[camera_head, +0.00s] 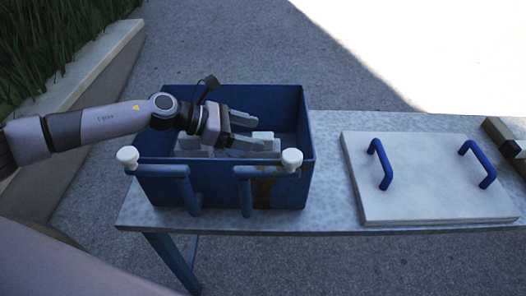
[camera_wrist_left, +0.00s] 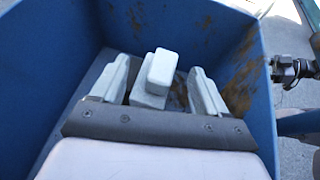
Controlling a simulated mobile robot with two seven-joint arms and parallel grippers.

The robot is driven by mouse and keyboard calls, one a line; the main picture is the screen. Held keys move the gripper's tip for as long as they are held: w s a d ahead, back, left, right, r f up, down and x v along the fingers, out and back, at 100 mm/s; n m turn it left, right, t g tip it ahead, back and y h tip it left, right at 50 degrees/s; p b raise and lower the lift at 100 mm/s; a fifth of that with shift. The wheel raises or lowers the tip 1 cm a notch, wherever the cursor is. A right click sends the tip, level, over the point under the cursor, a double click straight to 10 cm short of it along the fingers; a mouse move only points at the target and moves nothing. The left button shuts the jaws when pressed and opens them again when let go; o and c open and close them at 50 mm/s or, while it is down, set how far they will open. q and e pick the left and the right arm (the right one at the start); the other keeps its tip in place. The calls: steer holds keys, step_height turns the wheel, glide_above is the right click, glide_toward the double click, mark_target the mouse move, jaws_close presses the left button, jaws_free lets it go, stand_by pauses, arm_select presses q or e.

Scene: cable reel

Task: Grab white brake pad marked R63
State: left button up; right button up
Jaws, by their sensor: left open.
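A white brake pad (camera_wrist_left: 157,75) stands inside the blue bin (camera_head: 225,188), and no R63 marking can be read on it. In the head view, pale block parts (camera_head: 264,138) show inside the bin by my gripper's fingers. My left gripper (camera_head: 250,131) reaches into the bin from the left with its fingers apart. In the left wrist view, the pad lies between the two open fingers, with a visible gap on each side. The lower part of the pad and the bin floor are partly hidden. My right gripper is not in view.
The bin's walls surround my left gripper, and blue handles with white knobs (camera_head: 292,158) stand at its front. The bin rests on a grey metal table (camera_head: 330,215). A pale slab (camera_head: 430,190) with two blue handles lies to the right. A concrete ledge (camera_head: 85,65) runs at the left.

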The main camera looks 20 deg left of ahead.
mark_target(262, 134)
arm_select(q)
steer(key=x, duration=0.5)
steer(key=shift+d+f+p, duration=0.15)
steer(key=shift+d+p, duration=0.2)
jaws_close()
steer(key=shift+w, duration=0.15)
